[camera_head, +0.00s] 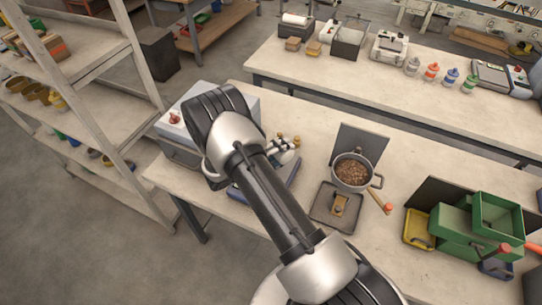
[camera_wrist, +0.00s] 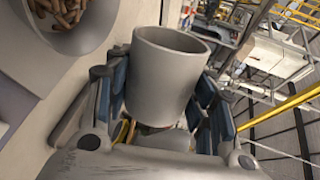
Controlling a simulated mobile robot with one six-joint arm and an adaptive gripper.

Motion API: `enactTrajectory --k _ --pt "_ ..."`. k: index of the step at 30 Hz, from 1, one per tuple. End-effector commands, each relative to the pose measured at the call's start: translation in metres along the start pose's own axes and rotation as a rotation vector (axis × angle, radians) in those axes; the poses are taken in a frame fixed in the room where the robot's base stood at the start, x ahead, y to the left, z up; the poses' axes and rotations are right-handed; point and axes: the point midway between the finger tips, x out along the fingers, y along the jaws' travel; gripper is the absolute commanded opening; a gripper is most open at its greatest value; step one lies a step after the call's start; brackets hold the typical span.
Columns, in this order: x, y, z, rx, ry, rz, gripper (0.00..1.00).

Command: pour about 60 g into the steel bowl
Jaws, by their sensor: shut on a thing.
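My gripper (camera_wrist: 165,115) is shut on a plain grey cup (camera_wrist: 170,75), with a finger on each side of it. The cup is tilted in the wrist view, and its inside floor is hidden. A grey metal pot (camera_head: 369,184) with side handles holds many brown pellets (camera_head: 351,172) on the bench. A grey vessel (camera_wrist: 97,43) with brown pellets also shows at the upper left of the wrist view, apart from the cup. I cannot tell whether the pot is the steel bowl; no other bowl shows clearly. In the head view my arm hides the held cup.
A dark tray (camera_head: 318,222) with a small wooden piece lies in front of the pot. A pale box (camera_head: 172,132) is at the left. Bare bench (camera_head: 270,95) lies behind my arm.

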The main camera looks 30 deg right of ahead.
Motion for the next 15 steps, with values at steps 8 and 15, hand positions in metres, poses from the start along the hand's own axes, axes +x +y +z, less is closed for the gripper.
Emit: enactTrajectory --k 8,15 --pt "-0.0003 -0.0008 0.0006 -0.016 0.005 -0.002 0.24" --pt "-0.0006 -0.0015 0.0012 -0.029 0.009 -0.003 0.24"
